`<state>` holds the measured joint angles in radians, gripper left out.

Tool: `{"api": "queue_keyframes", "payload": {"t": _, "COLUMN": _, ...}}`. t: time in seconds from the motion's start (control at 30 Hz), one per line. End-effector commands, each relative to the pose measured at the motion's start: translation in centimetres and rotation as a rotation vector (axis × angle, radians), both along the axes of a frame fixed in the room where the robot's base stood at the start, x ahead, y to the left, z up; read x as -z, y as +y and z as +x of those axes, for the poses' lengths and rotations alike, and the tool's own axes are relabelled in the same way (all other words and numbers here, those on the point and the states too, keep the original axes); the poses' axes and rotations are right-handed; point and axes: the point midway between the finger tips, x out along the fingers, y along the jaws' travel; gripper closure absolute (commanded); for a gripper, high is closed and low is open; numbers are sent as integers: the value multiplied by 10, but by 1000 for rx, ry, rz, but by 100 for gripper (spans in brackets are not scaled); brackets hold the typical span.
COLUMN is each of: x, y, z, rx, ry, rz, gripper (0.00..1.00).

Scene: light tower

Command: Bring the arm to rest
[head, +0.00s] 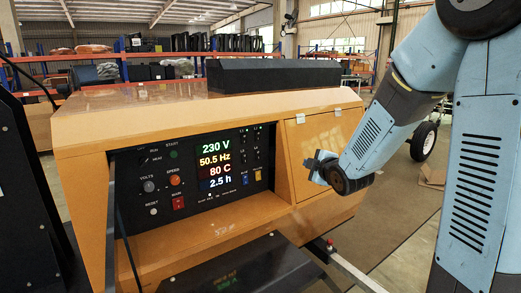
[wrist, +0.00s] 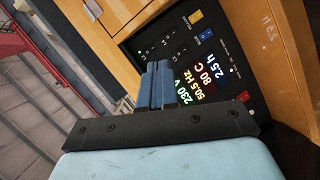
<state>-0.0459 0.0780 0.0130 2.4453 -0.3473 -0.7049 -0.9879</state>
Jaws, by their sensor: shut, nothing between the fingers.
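My gripper (head: 318,163) is at the end of my blue arm, in front of the right part of the orange generator housing (head: 95,130). Its fingers are together and hold nothing. In the wrist view the closed blue fingers (wrist: 158,84) point toward the control panel (wrist: 180,50). The same black panel (head: 150,165) in the head view lies to the left of my gripper. Its lit display (head: 214,166) reads 230 V, 50.5 Hz, 80 C and 2.5 h. The gripper appears apart from the housing, but the exact gap is hard to tell.
An orange door (head: 310,135) with latches is just behind my gripper. A dark block (head: 270,75) lies on top of the housing. A wheel (head: 423,141) stands at right behind my arm. A metal bar (head: 345,265) runs low in front. Shelves fill the background.

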Motion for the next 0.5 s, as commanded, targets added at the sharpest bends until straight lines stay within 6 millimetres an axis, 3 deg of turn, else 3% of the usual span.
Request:
{"api": "queue_keyframes", "payload": {"t": 0.27, "x": -35, "y": -38, "z": -49, "rx": 235, "ry": 215, "rz": 172, "gripper": 100}}
{"api": "queue_keyframes", "payload": {"t": 0.5, "x": -54, "y": -63, "z": -111, "rx": 449, "ry": 396, "rz": 352, "gripper": 100}}
